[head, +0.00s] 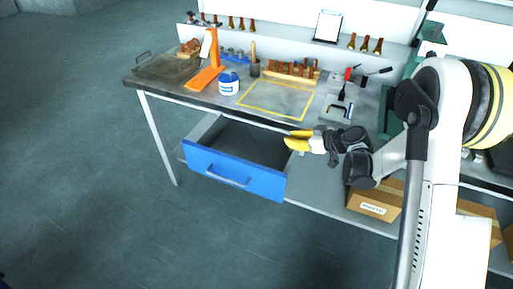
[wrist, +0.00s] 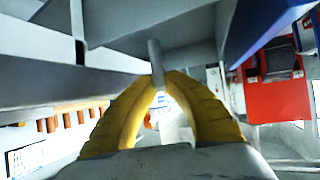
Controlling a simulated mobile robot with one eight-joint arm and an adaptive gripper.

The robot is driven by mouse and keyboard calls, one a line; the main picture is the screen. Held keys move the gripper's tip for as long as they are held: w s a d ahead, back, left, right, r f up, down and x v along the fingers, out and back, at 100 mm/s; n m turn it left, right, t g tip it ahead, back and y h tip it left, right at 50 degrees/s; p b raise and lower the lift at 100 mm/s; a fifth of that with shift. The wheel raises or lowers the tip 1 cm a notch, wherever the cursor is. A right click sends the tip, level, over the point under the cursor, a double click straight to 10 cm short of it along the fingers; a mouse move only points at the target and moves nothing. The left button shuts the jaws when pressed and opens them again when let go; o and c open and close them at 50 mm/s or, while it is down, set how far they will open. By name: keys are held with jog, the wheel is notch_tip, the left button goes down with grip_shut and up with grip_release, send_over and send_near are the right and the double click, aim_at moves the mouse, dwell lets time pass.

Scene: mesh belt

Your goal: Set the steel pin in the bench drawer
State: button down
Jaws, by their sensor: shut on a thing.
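The bench drawer (head: 235,177) is pulled open under the bench, with a blue front and a grey inside that looks empty where I can see it. My gripper (head: 298,139), with yellow fingers, is at the drawer's right side, just below the bench edge. In the wrist view my gripper (wrist: 159,80) is shut on the steel pin (wrist: 155,60), a short grey rod that sticks out past the fingertips. The drawer's blue front (wrist: 268,28) shows at the upper right there. I cannot make out the pin in the head view.
The bench top (head: 180,95) overhangs the drawer's back. On it are an orange stand (head: 207,70), a white and blue jar (head: 229,84), a yellow-outlined area (head: 275,98) and a wooden block rack (head: 292,71). A cardboard box (head: 374,205) sits on the lower shelf at right.

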jog(key=shift+t, duration=0.3)
jog(key=shift+w+a+f+b, duration=0.75)
jog(key=shift+a+f+b, duration=0.45)
jog(key=shift+a+f, duration=0.6)
jog(key=shift+w+a+f+b, duration=0.75)
jog(key=shift+a+f+b, duration=0.4)
jog(key=shift+a+f, duration=0.7)
jog(key=shift+w+a+f+b, duration=0.75)
jog(key=shift+a+f+b, duration=0.45)
jog(key=shift+a+f, duration=0.6)
jog(key=shift+f, duration=0.2)
jog(key=c, duration=1.5)
grip_release()
jog(key=shift+c, duration=0.2)
jog(key=shift+r, duration=0.15)
jog(key=p+v, duration=0.4)
jog(key=v, duration=0.8)
jog(key=shift+r+p, duration=0.3)
jog(key=shift+p, duration=0.05)
